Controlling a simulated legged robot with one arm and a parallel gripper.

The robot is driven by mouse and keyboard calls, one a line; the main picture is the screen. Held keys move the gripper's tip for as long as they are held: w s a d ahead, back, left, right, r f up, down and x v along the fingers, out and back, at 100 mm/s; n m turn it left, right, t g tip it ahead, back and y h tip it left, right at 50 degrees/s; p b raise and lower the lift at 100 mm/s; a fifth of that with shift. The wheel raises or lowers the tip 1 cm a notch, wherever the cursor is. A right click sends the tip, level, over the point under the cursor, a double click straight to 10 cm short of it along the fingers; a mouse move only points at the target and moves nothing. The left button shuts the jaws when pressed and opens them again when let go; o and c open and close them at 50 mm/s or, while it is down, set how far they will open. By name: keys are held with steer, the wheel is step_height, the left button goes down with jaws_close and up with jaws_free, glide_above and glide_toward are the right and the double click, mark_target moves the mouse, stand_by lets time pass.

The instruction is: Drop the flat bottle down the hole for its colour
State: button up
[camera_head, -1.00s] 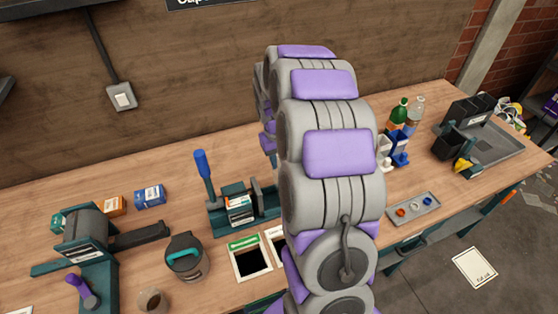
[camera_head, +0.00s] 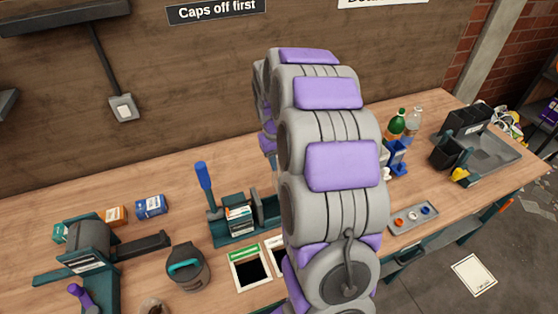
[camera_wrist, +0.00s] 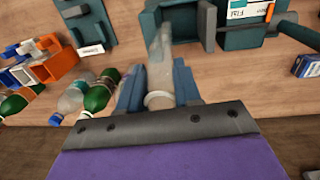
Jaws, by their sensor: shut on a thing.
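A pale, see-through bottle (camera_wrist: 160,60) is between the two blue-grey fingers of my gripper (camera_wrist: 157,82) in the wrist view. My gripper is shut on it, with a round pale end near the palm and the narrow body pointing away, beside a teal fixture (camera_wrist: 205,25). I cannot tell whether it touches the fixture. In the head view my arm hides my gripper and the bottle. A dark hole with a green-topped white frame (camera_head: 251,270) is in the bench front. A second white-framed hole (camera_head: 276,247) beside it is mostly hidden by my arm.
A teal press with a blue handle (camera_head: 203,175) stands behind the holes. Green and clear bottles (camera_wrist: 100,92) and an orange box (camera_wrist: 60,65) lie left in the wrist view. A small tray (camera_head: 413,217) is at right.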

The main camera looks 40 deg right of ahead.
steer(key=shift+d+r+p, duration=0.15)
steer(key=shift+r+p, duration=0.8)
steer(key=shift+r, duration=1.5)
steer(key=shift+c, duration=0.3)
steer(key=shift+f, duration=0.1)
jaws_close()
